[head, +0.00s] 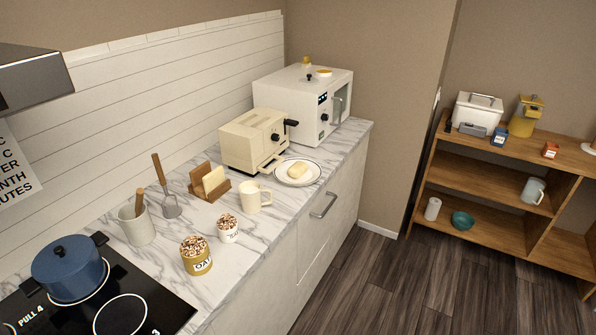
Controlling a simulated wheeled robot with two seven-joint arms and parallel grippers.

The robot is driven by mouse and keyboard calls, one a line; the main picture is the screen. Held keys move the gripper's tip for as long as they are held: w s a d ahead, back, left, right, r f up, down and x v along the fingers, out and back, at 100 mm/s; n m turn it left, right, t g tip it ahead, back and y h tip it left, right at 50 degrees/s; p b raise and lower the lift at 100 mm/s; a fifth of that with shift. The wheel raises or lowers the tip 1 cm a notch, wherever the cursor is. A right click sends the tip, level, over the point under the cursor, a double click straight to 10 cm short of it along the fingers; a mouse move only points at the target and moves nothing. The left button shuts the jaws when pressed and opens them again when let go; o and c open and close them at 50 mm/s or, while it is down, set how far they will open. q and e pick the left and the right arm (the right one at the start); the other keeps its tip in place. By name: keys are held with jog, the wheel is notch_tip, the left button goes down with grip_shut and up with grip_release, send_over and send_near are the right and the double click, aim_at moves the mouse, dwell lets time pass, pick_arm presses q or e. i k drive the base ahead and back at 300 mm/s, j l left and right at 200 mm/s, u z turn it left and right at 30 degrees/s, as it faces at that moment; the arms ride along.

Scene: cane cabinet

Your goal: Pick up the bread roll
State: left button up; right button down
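A small pale yellow bread roll (298,170) lies on a white plate with a dark rim (284,179). The plate sits on the marble counter, to the right of the cream toaster and near the counter's front edge. Nothing covers the roll. Neither of my grippers shows in the head view.
A cream toaster (253,141) and a white microwave (305,103) stand behind the plate. A cream mug (252,197) is just left of it, then a wooden rack (209,183) and two patterned jars. A blue pot (68,268) is on the hob. Open floor (400,280) lies right.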

aim_at(297, 169)
jog(key=i+l+u, duration=0.3)
jog(key=i+l, duration=0.45)
jog(key=l, duration=0.1)
